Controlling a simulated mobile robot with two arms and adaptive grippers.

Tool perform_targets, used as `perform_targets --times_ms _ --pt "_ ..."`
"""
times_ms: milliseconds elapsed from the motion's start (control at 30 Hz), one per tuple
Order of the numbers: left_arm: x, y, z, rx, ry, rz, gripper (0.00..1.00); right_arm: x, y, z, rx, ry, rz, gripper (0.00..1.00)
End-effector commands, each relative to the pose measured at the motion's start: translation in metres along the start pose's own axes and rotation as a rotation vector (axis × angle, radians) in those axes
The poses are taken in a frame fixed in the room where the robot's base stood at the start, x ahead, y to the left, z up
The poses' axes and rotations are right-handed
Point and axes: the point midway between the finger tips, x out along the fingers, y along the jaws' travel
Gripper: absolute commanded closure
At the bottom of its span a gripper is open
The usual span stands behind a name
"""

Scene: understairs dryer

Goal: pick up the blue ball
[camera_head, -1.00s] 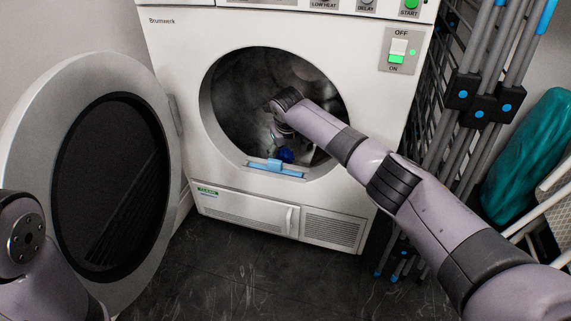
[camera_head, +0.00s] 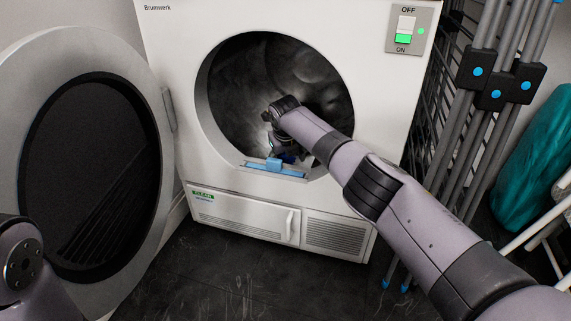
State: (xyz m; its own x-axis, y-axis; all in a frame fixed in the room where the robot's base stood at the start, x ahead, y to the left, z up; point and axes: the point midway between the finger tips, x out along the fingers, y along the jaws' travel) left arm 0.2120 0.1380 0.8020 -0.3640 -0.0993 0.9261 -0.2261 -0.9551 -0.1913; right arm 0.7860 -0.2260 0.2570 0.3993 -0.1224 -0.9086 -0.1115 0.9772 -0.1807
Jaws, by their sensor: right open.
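The blue ball (camera_head: 288,158) lies low inside the dryer drum, just behind the opening's lower rim. Only a small dark blue part of it shows; my right gripper and wrist cover the rest. My right gripper (camera_head: 277,153) reaches through the round opening and points down at the ball. It is open, and its fingers are small and dark here, so I cannot tell whether they touch the ball. My left arm shows only in part at the lower left edge, and its gripper is out of view.
The white dryer (camera_head: 172,70) has its round door (camera_head: 22,82) swung open to the left. A light blue filter piece (camera_head: 275,170) sits on the opening's lower rim. A folded grey rack (camera_head: 471,120) and a teal bag (camera_head: 530,165) stand to the right. The dark floor in front is clear.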

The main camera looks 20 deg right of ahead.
Motion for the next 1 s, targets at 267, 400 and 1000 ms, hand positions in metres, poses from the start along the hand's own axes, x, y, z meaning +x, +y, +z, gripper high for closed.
perform_targets --times_ms 267,400,1000 --pt "0.0006 -0.0002 0.0004 0.000 0.000 0.000 0.60 -0.0007 -0.0003 0.0003 0.000 0.000 0.000 0.36" --pt "0.0006 -0.0003 0.0004 0.000 -0.001 0.000 0.60 -0.0006 -0.0004 0.0002 0.000 0.000 0.000 0.45" --pt "0.0003 -0.0005 0.0008 0.001 -0.002 -0.001 0.60 -0.0006 -0.0005 0.0001 0.000 0.000 -0.001 0.80"
